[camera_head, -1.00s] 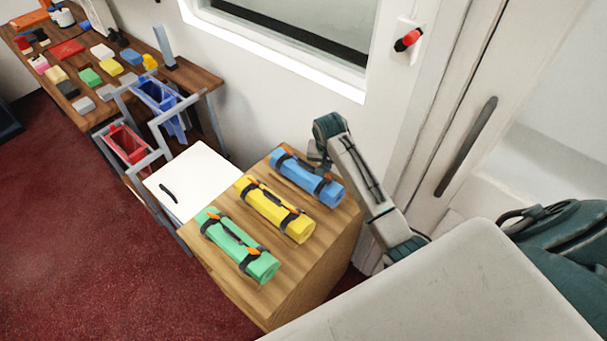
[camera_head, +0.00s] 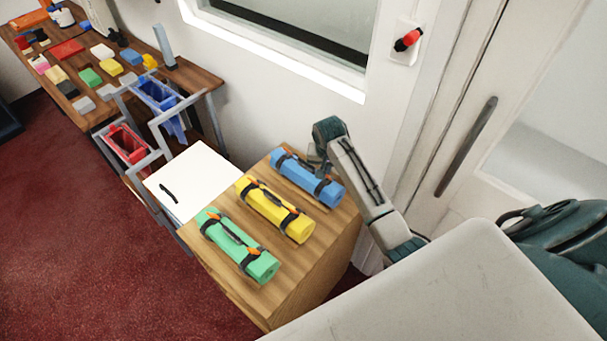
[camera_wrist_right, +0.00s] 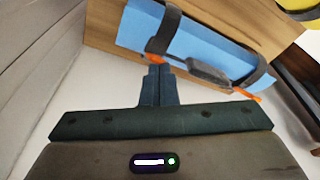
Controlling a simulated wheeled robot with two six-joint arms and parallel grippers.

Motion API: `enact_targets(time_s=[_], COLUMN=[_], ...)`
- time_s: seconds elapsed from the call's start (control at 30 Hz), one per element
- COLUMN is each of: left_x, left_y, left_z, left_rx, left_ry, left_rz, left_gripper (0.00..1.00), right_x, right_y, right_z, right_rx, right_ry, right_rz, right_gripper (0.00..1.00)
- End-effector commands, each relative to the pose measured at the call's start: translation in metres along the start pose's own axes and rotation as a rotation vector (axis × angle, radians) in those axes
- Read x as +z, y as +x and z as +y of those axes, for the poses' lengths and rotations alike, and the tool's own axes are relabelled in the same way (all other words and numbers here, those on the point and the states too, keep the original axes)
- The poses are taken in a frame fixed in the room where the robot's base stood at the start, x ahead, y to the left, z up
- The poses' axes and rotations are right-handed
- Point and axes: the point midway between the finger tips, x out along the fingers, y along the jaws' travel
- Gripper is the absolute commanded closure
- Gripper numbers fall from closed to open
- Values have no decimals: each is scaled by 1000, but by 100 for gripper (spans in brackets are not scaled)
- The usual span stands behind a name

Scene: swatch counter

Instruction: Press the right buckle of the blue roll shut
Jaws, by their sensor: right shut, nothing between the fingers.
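The blue roll (camera_head: 296,171) lies at the back of the wooden stand, with a dark strap near each end and a dark handle between. My right gripper (camera_wrist_right: 158,70) is shut and empty, its fingertips at the strap on the left of the wrist view, which is the right strap in the head view. The orange right buckle (camera_wrist_right: 156,59) shows partly behind the fingertips; contact and whether it is closed cannot be told. The other orange buckle (camera_wrist_right: 249,97) sticks out at the far strap. The blue roll also fills the top of the wrist view (camera_wrist_right: 215,47). My left gripper is out of view.
A yellow roll (camera_head: 268,208) and a green roll (camera_head: 230,240) lie beside the blue one on the wooden stand (camera_head: 298,281). A white board (camera_head: 196,179) adjoins them. The wall and door are close behind my right arm.

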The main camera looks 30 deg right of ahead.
Motion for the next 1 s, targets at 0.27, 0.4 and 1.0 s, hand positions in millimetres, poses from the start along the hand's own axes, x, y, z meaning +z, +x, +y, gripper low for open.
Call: enact_targets(time_s=[0.27, 0.4, 1.0], left_x=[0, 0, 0], left_y=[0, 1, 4], left_z=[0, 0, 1], left_rx=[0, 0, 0], left_ry=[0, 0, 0], left_rz=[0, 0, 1], left_gripper=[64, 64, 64], right_x=[2, 3, 9], right_y=[5, 8, 22], right_z=[0, -1, -2], right_rx=[0, 0, -1], right_ry=[0, 0, 0], right_rz=[0, -1, -1], right_gripper=[100, 100, 100])
